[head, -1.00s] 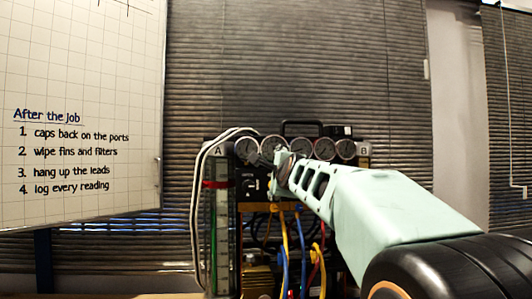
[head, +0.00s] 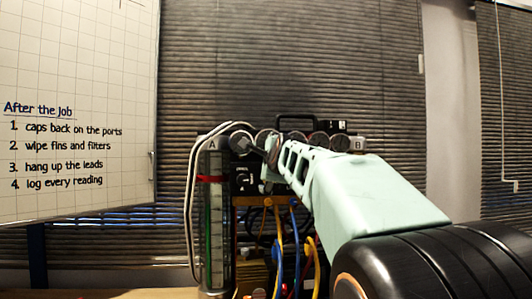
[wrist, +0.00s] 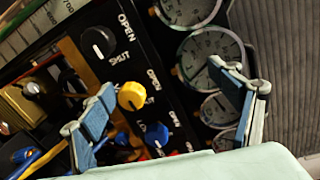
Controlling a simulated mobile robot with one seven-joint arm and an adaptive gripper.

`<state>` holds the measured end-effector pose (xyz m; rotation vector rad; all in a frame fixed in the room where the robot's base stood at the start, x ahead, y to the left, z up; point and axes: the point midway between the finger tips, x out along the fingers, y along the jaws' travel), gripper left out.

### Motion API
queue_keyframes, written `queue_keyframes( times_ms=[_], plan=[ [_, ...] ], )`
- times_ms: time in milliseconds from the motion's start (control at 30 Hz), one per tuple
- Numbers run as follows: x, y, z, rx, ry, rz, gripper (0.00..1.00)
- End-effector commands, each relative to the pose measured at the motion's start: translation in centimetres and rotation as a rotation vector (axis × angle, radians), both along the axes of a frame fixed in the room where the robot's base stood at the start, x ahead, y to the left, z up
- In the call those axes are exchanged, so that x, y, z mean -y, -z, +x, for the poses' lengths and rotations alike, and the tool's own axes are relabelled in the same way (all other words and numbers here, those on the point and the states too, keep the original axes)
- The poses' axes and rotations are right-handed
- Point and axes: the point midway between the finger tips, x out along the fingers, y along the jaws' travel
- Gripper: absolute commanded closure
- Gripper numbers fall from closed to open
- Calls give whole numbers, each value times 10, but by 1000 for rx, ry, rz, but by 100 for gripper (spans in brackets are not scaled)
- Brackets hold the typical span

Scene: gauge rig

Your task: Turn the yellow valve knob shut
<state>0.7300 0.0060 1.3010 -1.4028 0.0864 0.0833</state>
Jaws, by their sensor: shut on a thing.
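The yellow valve knob (wrist: 131,96) is on the black panel in the wrist view, between OPEN and SHUT labels, which are partly covered. My gripper (wrist: 168,100) has its two blue-padded fingers well apart, and I see nothing between the pads touching both. The knob shows beyond the gap, close to the left finger and clear of the right one. In the head view my gripper (head: 270,150) is in front of the gauge row at the top of the rig, and my arm hides the yellow knob there.
A black knob (wrist: 98,43) is above the yellow one, and a blue knob (wrist: 157,134) below it. Pressure gauges (wrist: 211,52) line the panel, near the right finger. Blue and yellow hoses (head: 280,250) hang below. A clear column (head: 214,220) stands at the rig's left.

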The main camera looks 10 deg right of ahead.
Motion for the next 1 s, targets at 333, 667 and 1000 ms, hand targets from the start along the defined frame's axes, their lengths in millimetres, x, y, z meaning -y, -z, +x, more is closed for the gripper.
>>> queue_keyframes(
  times_ms=[333,667,1000],
  plan=[
    [3,-22,-30,48,0,3,58],
    [3,-15,-50,39,2,3,58],
    [3,-13,-65,35,1,3,58]
  ],
)
